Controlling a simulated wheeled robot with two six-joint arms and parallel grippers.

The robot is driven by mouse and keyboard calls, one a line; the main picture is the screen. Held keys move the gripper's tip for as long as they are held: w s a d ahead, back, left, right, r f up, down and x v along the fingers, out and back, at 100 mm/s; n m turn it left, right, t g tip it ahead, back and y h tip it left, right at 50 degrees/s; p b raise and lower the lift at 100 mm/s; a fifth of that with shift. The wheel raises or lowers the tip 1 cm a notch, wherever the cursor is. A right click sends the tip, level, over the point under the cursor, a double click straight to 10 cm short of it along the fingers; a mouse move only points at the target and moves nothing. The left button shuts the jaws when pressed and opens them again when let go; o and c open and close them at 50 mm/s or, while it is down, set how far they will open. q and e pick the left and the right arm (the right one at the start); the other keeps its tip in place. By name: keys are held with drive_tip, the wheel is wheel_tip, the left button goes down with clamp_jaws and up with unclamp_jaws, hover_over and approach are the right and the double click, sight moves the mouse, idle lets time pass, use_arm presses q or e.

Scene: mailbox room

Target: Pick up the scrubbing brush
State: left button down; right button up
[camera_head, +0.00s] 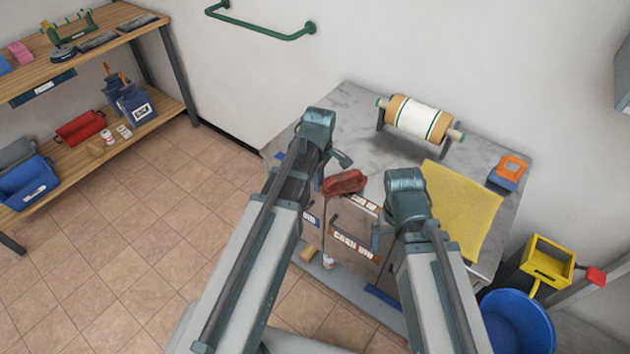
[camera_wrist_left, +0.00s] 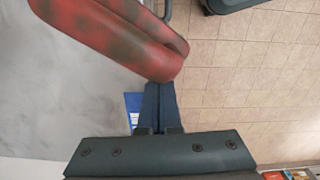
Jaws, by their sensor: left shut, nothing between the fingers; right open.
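A red, dark-mottled object (camera_head: 343,182), which looks like the scrubbing brush, lies at the front edge of the grey marble-topped counter (camera_head: 365,150). It is large at the upper left of the left wrist view (camera_wrist_left: 110,32). My left gripper (camera_head: 341,159) is just behind it in the head view. In the left wrist view its fingers (camera_wrist_left: 156,104) are closed together and empty, with their tips at the red object's lower end. I cannot tell whether they touch. My right gripper (camera_head: 405,190) is open to the right of the red object; its fingertips are mostly hidden.
A roller stand (camera_head: 415,118), a yellow cloth (camera_head: 462,212) and an orange-and-blue item (camera_head: 508,172) are on the counter. A blue bucket (camera_head: 517,322) and yellow wringer (camera_head: 548,262) stand at right. Shelves (camera_head: 95,45) are at left. The tiled floor between is clear.

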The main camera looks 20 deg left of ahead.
use_arm(q)
drive_tip(key=shift+s+d, duration=0.15)
drive_tip(key=shift+d, duration=0.4)
drive_tip(key=shift+s+d, duration=0.15)
drive_tip(key=shift+d, duration=0.35)
drive_tip(key=shift+a, duration=0.15)
drive_tip(key=w+a+r+p, duration=0.1)
drive_tip(key=a+r+p, duration=0.2)
drive_tip(key=r+p, duration=0.7)
drive_tip(key=shift+a, duration=0.35)
use_arm(e)
wheel_tip(320, 180, up, 10)
drive_tip(key=shift+a, duration=0.4)
